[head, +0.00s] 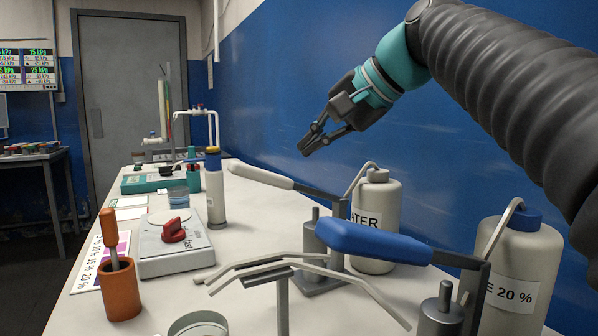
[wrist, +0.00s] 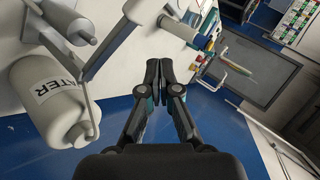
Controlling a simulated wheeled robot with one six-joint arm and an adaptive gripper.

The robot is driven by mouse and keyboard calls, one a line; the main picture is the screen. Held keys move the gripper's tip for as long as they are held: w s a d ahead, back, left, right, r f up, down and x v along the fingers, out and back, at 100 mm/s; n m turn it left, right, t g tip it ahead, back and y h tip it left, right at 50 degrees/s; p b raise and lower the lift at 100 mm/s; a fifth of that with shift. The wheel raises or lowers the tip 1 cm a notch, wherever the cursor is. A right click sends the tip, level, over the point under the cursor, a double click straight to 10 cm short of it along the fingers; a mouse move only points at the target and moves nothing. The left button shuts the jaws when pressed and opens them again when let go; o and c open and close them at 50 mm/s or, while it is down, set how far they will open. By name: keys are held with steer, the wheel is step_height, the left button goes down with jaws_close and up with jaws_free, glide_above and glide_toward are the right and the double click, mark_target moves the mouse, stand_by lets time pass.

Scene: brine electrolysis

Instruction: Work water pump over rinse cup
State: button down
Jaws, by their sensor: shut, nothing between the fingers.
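The water bottle (head: 376,215), white with a label partly hidden to read "TER", stands by the blue wall; it also shows in the wrist view (wrist: 38,112). Beside it is the water pump, a grey stand with a white lever handle (head: 262,177); the handle shows in the wrist view (wrist: 158,16). My gripper (head: 306,150) is in the air above and behind this handle, apart from it, with fingers together and empty (wrist: 158,66). A round grey cup (head: 198,322) is cut off at the bottom edge; I cannot tell whether it is the rinse cup.
A blue lever handle (head: 372,241) and a "20 %" bottle (head: 520,268) stand at front right. Bent grey bars (head: 292,266) stand before the pumps.

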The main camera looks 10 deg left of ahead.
steer(key=shift+w+d+r, duration=0.15)
steer(key=shift+d+r, duration=0.05)
steer(key=shift+r, duration=0.35)
steer(key=shift+w+d+r, duration=0.1)
steer(key=shift+d+r, duration=0.05)
steer(key=shift+r, duration=0.4)
stand_by(1.1)
